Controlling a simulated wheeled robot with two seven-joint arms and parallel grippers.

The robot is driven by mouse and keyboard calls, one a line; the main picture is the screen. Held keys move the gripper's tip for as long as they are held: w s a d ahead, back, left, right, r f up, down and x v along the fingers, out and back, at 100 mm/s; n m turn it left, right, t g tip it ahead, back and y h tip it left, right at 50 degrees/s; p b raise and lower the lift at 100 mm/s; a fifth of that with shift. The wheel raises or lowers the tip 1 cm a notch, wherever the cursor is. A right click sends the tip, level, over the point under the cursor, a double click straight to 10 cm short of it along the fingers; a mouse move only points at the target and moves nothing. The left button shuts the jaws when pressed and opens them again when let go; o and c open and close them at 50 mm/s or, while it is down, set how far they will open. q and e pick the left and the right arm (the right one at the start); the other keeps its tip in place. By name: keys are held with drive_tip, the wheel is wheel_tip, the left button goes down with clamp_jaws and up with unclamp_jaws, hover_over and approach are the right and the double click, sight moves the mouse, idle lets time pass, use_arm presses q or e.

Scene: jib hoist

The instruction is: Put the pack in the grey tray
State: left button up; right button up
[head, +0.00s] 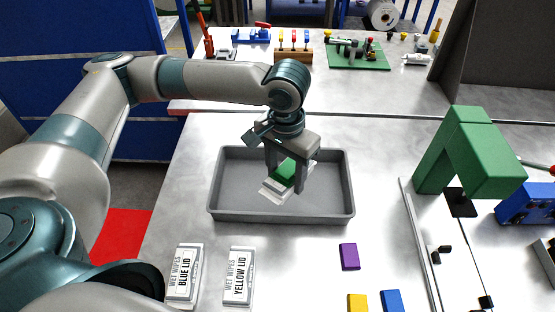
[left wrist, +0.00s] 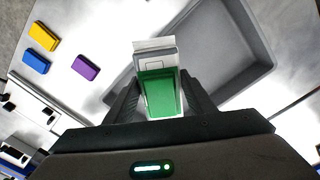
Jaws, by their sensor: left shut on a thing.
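The grey tray (head: 232,212) lies on the metal table in the middle of the head view. My left gripper (head: 285,180) is shut on a white pack with a green lid (head: 283,172). In the head view the pack shows within the outline of the tray, tilted. I cannot tell whether it touches the tray floor. In the left wrist view the pack (left wrist: 160,90) sits between the two fingers, and the tray (left wrist: 262,45) shows behind it at upper right. My right gripper is not in view.
Two white wet-wipes packs, labelled blue lid (head: 184,272) and yellow lid (head: 239,276), stand in front of the tray. Purple (head: 349,257), yellow (head: 357,303) and blue (head: 392,301) blocks lie at front right. A green jib hoist (head: 470,150) stands at right.

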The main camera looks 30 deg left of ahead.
sight(287, 159)
use_arm(q)
drive_tip(key=w+m+p, duration=0.1)
drive_tip(key=w+a+m+p, duration=0.1)
drive_tip(key=m+p, duration=0.1)
drive_tip(key=w+f+m+p, duration=0.1)
drive_tip(key=m, duration=0.1)
drive_tip(key=shift+w+a, duration=0.1)
drive_tip(key=shift+a, duration=0.1)
drive_tip(key=m+p, duration=0.1)
drive_tip(key=w+a+f+m+p, duration=0.1)
drive_tip(key=a+f+m+p, duration=0.1)
drive_tip(key=m, duration=0.1)
drive_tip(key=shift+w+a+p, duration=0.1)
drive_tip(key=shift+w+p, duration=0.15)
drive_tip(key=shift+p, duration=0.05)
drive_tip(key=shift+w+a+f+m+p, duration=0.15)
drive_tip(key=shift+a+f+m+p, duration=0.4)
drive_tip(key=shift+m, duration=0.35)
drive_tip(key=shift+f+b, duration=0.2)
drive_tip(key=shift+b, duration=0.1)
drive_tip(key=shift+a+f+b, duration=0.1)
drive_tip(key=shift+f+b, duration=2.1)
drive_tip(key=shift+b, duration=0.5)
drive_tip(key=shift+f, duration=1.05)
drive_tip(key=shift+f, duration=0.3)
